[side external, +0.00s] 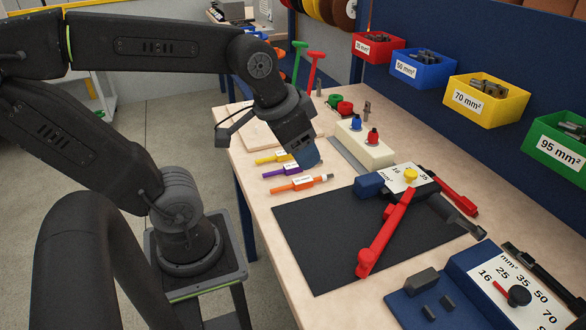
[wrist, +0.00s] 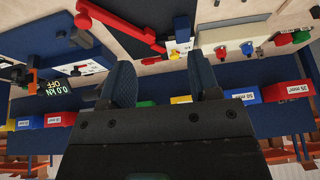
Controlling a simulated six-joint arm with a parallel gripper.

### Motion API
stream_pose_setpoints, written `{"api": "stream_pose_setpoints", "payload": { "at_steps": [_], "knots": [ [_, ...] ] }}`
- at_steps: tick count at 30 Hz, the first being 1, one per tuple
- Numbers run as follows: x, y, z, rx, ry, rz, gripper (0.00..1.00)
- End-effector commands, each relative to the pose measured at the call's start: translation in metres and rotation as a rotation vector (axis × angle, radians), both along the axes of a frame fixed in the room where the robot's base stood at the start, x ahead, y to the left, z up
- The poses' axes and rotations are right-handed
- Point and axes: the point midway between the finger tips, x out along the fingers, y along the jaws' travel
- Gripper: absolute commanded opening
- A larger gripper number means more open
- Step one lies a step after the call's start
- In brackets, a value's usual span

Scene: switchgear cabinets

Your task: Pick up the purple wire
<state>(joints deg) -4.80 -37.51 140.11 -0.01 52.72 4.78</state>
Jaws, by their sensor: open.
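The purple wire (side external: 283,171) lies on the wooden bench in the side view, between a yellow wire (side external: 272,158) and an orange wire (side external: 298,184). Each wire carries a white label. My gripper (side external: 308,160) is above the bench, just right of the wires in the picture, and holds nothing. In the wrist view its two blue fingers (wrist: 163,78) stand wide apart with empty space between them. The purple wire does not show in the wrist view.
A red-handled tool (side external: 388,232) lies on a dark mat (side external: 330,248). A cream block (side external: 363,150) with red and blue knobs stands right of my gripper. Labelled bins, including a yellow one (side external: 487,100), line the blue back panel. A blue crimping unit (side external: 440,300) is in front.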

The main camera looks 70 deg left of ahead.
Motion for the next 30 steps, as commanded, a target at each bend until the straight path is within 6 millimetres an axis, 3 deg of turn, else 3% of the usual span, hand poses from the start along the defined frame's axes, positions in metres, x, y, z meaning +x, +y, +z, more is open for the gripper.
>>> {"api": "stream_pose_setpoints", "payload": {
  "at_steps": [7, 12, 15, 18, 23, 30],
  "knots": [
    [0.052, 0.093, -0.019, 0.036, 0.243, 0.030, 0.56],
    [0.065, 0.157, -0.041, 0.000, 0.367, 0.020, 0.56],
    [0.066, 0.181, -0.051, -0.022, 0.408, 0.011, 0.56],
    [0.065, 0.194, -0.057, -0.035, 0.426, 0.004, 0.56],
    [0.065, 0.197, -0.075, -0.040, 0.435, -0.001, 0.56],
    [0.065, 0.196, -0.122, -0.040, 0.435, -0.001, 0.56]
  ]
}}
